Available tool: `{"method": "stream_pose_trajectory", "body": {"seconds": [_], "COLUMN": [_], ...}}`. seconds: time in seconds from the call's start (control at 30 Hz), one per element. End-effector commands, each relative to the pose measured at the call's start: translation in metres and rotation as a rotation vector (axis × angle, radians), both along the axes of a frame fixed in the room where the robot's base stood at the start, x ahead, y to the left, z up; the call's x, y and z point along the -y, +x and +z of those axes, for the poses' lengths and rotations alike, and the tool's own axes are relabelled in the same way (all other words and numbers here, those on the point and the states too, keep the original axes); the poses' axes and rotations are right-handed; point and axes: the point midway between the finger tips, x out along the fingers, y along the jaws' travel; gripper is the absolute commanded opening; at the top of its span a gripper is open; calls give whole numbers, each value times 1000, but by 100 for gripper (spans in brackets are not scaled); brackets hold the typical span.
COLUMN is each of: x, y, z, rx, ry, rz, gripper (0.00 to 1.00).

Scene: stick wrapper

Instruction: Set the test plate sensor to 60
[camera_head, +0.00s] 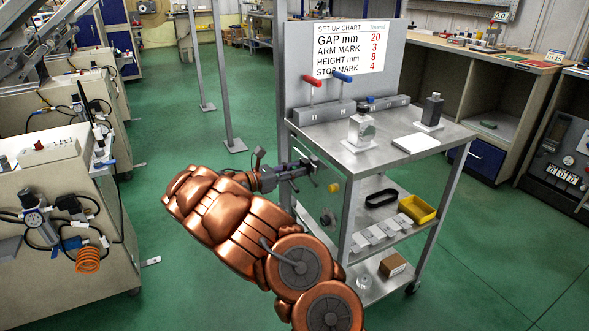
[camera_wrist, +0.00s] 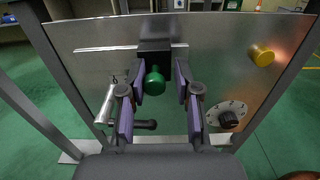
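My gripper (camera_wrist: 160,82) is open in the wrist view. Its purple-padded fingers stand either side of a green knob (camera_wrist: 154,80) on a black block (camera_wrist: 154,55), at a slot in a metal panel (camera_wrist: 100,65). The knob sits nearer the left finger; whether they touch is unclear. A yellow knob (camera_wrist: 262,55) is at upper right. In the head view my gripper (camera_head: 305,168) is at the cart's left side. I cannot tell which part is the test plate sensor.
The cart (camera_head: 370,158) carries red (camera_head: 312,82) and blue (camera_head: 342,77) levers, a clear block (camera_head: 361,131) and a set-up chart (camera_head: 349,48). Open green floor (camera_head: 180,140) lies to the left.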

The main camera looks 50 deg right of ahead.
Motion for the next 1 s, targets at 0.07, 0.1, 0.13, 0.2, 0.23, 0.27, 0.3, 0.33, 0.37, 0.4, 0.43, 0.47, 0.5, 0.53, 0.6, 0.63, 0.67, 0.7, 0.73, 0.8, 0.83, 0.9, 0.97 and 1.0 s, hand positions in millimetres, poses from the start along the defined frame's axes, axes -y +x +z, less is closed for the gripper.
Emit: {"method": "stream_pose_trajectory", "body": {"seconds": [0.07,0.1,0.13,0.2,0.23,0.27,0.3,0.33,0.37,0.4,0.43,0.47,0.5,0.53,0.6,0.63,0.67,0.7,0.73,0.8,0.83,0.9,0.97,1.0], "x": [0,1,1,1,1,1,1,1,2,2,1,1,-1,-2,-8,-12,-15,-22,-27,-40,-46,-59,-70,-76], "y": [0,0,0,0,0,0,0,0,0,0,0,1,1,2,5,6,7,9,12,16,18,22,26,29], "z": [0,0,0,0,0,0,0,0,0,0,0,0,1,1,1,1,0,0,0,0,0,0,0,-1], "rx": [0,0,0,0,0,0,0,0,1,1,1,1,1,1,1,1,1,0,0,0,0,-1,0,0], "ry": [0,0,0,0,0,0,0,0,0,0,0,0,0,0,0,0,0,1,1,1,1,0,0,1], "rz": [-1,-1,0,0,0,0,1,1,1,1,1,2,2,3,4,5,5,6,7,8,8,5,6,7], "gripper": [37,41,44,47,47,47,47,47,47,47,47,47,47,47,47,47,47,47,47,47,47,47,47,47]}}
